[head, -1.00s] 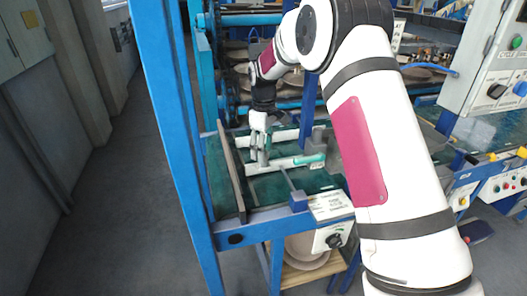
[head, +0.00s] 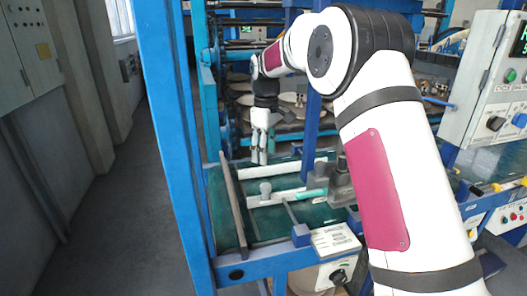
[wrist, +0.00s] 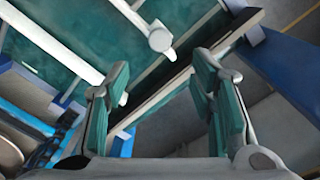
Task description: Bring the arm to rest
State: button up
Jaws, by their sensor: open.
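My gripper (head: 259,157) hangs at the end of my white and magenta arm, over the back part of the green bed (head: 268,228) of the blue machine. In the wrist view my gripper (wrist: 160,90) is open, with its two green-padded fingers apart and nothing between them. Beyond the fingertips lie white bars over the green surface, one with a round white knob (wrist: 160,39). The same knob shows in the head view (head: 265,188), in front of and below my gripper. My forearm and elbow fill the right of the head view.
A blue post (head: 171,150) stands left of the bed. A brown rail (head: 233,205) runs along the bed's left side. Round plates (head: 290,99) sit on racks behind. A control box (head: 490,85) is at the right. The aisle floor (head: 105,230) at the left is clear.

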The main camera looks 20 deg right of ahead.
jog(key=s+r+m+t+p, duration=0.1)
jog(key=s+r+m, duration=0.1)
jog(key=s+r, duration=0.7)
jog(key=s+r+m+t+p, duration=0.15)
jog(key=s+r, duration=0.35)
jog(key=s, duration=0.7)
jog(key=s+f+m+t, duration=0.1)
jog(key=s+f+m, duration=0.1)
jog(key=s, duration=0.9)
jog(key=s+f+m, duration=0.2)
jog(key=s+m, duration=0.1)
jog(key=s, duration=0.8)
jog(key=shift+s+t, duration=0.3)
jog(key=shift+t, duration=0.05)
jog(key=shift+d+f+m, duration=0.1)
jog(key=shift+m, duration=0.15)
